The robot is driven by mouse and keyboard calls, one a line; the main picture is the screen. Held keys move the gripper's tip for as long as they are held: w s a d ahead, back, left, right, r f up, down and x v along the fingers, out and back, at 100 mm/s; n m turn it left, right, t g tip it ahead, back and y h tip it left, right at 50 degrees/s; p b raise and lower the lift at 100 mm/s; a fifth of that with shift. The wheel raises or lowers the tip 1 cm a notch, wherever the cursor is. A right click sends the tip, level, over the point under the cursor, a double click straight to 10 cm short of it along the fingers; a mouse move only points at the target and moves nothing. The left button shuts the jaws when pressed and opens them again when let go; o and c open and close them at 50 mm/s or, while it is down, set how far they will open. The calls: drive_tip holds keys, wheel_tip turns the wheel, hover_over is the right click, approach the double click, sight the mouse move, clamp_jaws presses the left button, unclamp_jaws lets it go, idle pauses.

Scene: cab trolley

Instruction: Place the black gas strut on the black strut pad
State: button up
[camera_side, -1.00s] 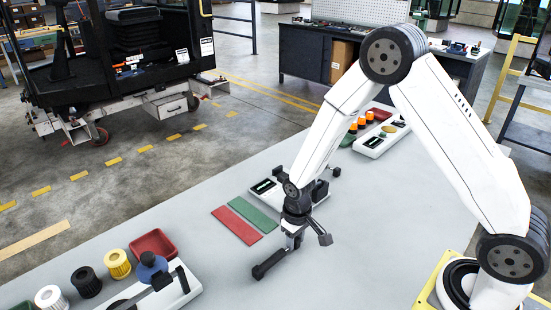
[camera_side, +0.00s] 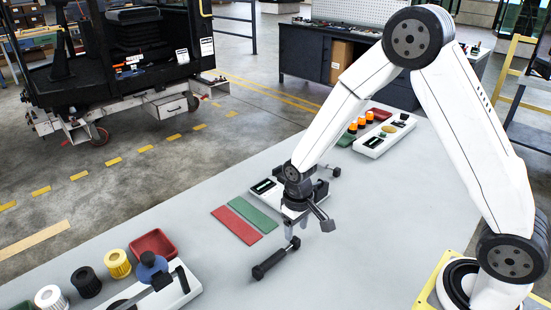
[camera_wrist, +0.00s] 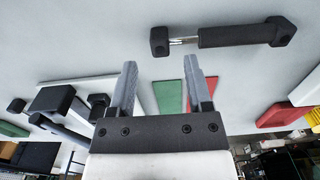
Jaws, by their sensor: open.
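A black gas strut with a short silver rod lies on the grey table in the side view (camera_side: 270,264), in front of the red and green strips. It spans the upper right of the wrist view (camera_wrist: 235,36). My gripper (camera_side: 308,226) is open and empty, apart from the strut and above the table. Its two grey fingers (camera_wrist: 160,66) show in the wrist view, with the strut beyond their tips. A white tray with black parts (camera_side: 262,186) stands behind my gripper and is partly hidden by it. I cannot tell for sure which black part is the strut pad.
The red strip (camera_side: 236,225) and green strip (camera_side: 254,214) lie left of my gripper. Filters, a red bin (camera_side: 153,243) and a white fixture (camera_side: 180,290) stand at the lower left. A tray with orange beacons (camera_side: 372,146) is at the back. The table's right side is clear.

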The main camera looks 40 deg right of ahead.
wheel_tip(320, 180, up, 8)
idle(0.5)
drive_tip(key=shift+s, duration=0.1)
idle(0.4)
drive_tip(key=s+d+r+t, duration=0.2)
drive_tip(key=s, duration=0.8)
drive_tip(key=shift+d+t, duration=0.25)
drive_tip(key=shift+t, duration=0.05)
drive_tip(key=shift+o, duration=0.8)
drive_tip(key=shift+s, duration=0.1)
drive_tip(key=shift+a, duration=0.1)
drive_tip(key=n+g+y, duration=0.2)
drive_tip(key=n+y, duration=0.2)
drive_tip(key=n, duration=1.2)
hover_over(270, 259)
drive_tip(key=d, duration=0.1)
drive_tip(key=f, duration=0.6)
drive_tip(key=shift+s+d+f, duration=0.1)
drive_tip(key=shift+s+d, duration=0.05)
drive_tip(key=shift+s, duration=0.25)
drive_tip(key=shift+w+a+f+n+g+y, duration=0.15)
drive_tip(key=shift+w+a+f+n, duration=0.15)
drive_tip(key=shift+n, duration=0.2)
drive_tip(key=shift+w+a+f+n+g+y, duration=0.1)
drive_tip(key=shift+w+a+n+g+y, duration=0.05)
drive_tip(key=shift+a+n, duration=0.3)
